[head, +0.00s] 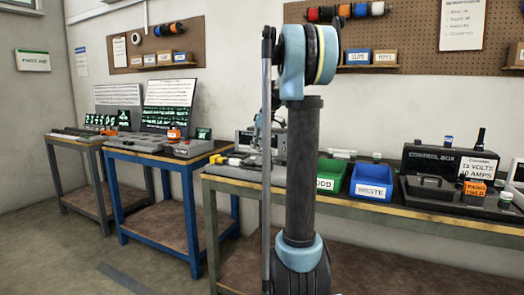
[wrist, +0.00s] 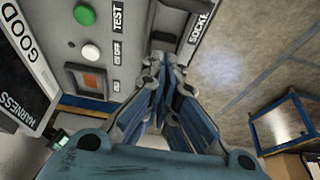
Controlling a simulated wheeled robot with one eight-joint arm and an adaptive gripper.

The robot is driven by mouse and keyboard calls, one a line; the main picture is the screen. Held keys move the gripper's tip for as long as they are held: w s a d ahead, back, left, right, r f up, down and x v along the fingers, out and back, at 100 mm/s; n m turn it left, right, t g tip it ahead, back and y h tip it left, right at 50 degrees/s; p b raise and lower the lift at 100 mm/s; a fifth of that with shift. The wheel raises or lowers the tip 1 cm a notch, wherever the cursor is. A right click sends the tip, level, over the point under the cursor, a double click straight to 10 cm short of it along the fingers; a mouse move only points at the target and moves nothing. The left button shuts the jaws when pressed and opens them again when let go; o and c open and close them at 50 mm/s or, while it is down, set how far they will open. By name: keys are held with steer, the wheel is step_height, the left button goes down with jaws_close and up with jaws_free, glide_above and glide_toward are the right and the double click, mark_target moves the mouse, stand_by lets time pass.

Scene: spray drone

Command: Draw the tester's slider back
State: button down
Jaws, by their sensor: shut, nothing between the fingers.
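The tester's grey panel (wrist: 118,70) fills the upper left of the wrist view. It carries a green button (wrist: 85,14), a white button (wrist: 90,53), an orange switch (wrist: 86,82) and labels reading TEST, ON OFF and a partly hidden SOCKET. My gripper (wrist: 167,60) is shut and empty, its fingertips over the panel's right side near the SOCKET label. A dark strip (wrist: 165,15) lies just beyond the fingertips; I cannot tell whether it is the slider, or whether the fingers touch it.
A dark board (wrist: 22,85) marked GOOD and HARNESS stands left of the panel. Open floor (wrist: 240,50) lies to the right. In the head view, a blue table (head: 160,158) holds equipment; a longer bench (head: 400,210) bears green (head: 330,174) and blue (head: 372,181) bins.

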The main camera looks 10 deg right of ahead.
steer(key=v, duration=0.9)
steer(key=shift+s+d+r, duration=0.15)
steer(key=shift+s+r, duration=0.05)
steer(key=shift+r, duration=0.1)
steer(key=s+a+f+m+h, duration=0.1)
steer(key=s+f+m, duration=0.4)
steer(key=s+f, duration=1.1)
steer(key=s+a+f+m+h, duration=0.1)
steer(key=s+f+m, duration=0.4)
steer(key=s+f, duration=1.2)
steer(key=s+h, duration=0.1)
steer(key=s, duration=0.5)
steer(key=shift+s+a+m, duration=0.3)
steer(key=shift+a, duration=0.05)
steer(key=shift+f, duration=0.15)
steer(key=shift+w+f, duration=0.2)
steer(key=shift+w, duration=0.25)
